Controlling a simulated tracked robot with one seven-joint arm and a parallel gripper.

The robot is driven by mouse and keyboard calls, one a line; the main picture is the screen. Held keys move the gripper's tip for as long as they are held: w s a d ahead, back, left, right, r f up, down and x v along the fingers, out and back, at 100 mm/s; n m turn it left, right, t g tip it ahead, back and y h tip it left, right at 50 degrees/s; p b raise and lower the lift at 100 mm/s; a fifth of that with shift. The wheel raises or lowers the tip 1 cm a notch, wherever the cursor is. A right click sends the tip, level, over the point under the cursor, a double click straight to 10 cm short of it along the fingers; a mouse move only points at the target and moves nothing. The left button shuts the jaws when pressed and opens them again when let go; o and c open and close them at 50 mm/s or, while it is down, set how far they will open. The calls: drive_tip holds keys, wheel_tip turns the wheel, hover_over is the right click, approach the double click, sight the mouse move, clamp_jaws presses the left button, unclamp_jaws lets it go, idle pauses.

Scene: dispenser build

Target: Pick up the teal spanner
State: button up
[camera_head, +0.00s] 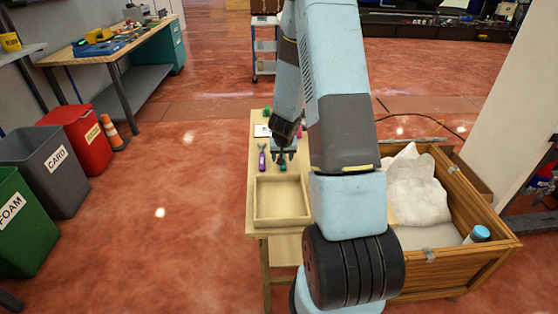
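A small teal item (283,168), which looks like the teal spanner, lies on the narrow wooden table (255,194) just behind an empty wooden tray. Only a bit of it shows below my gripper. My gripper (284,158) points down over it, its two fingers apart. I cannot tell whether the fingers touch the spanner or how high they are above the table. My arm hides the right part of the table.
A purple-handled tool (262,160) lies close left of my gripper. The wooden tray (257,203) is in front. A green item (267,112) and a white card (262,130) lie farther back. A wooden crate (458,254) with white wrapping stands right. Bins stand far left.

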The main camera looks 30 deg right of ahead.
drive_tip(key=shift+w+d+f, duration=0.1)
drive_tip(key=shift+w+f, duration=0.15)
drive_tip(key=shift+f, duration=0.4)
drive_tip(key=shift+c, duration=0.4)
clamp_jaws()
drive_tip(key=shift+s+f, duration=0.1)
idle(0.7)
